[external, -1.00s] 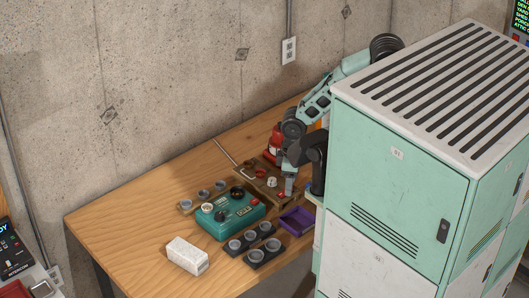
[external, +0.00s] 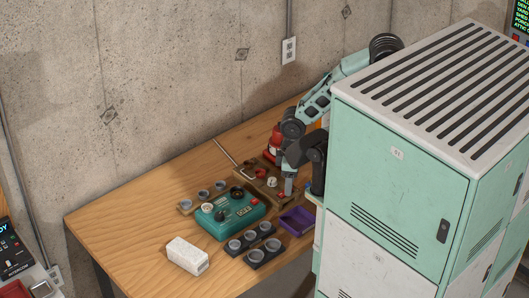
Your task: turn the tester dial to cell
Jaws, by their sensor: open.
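The teal tester box (external: 232,220) sits on the wooden workbench. Its top carries a round gauge, dark knobs and a red part; a black knob (external: 237,192) stands at its back edge. The dial's markings are too small to read, so its setting cannot be told. My gripper (external: 289,192) points down over the bench to the right of the tester, near the brown board. It is open, apart from the tester, with nothing visible between its fingers.
A purple tray (external: 297,220), a dark holder with grey cups (external: 256,256) and a white box (external: 187,256) stand around the tester. A red bottle (external: 272,147) is behind. The green locker (external: 395,190) blocks the right side. The bench's left part is clear.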

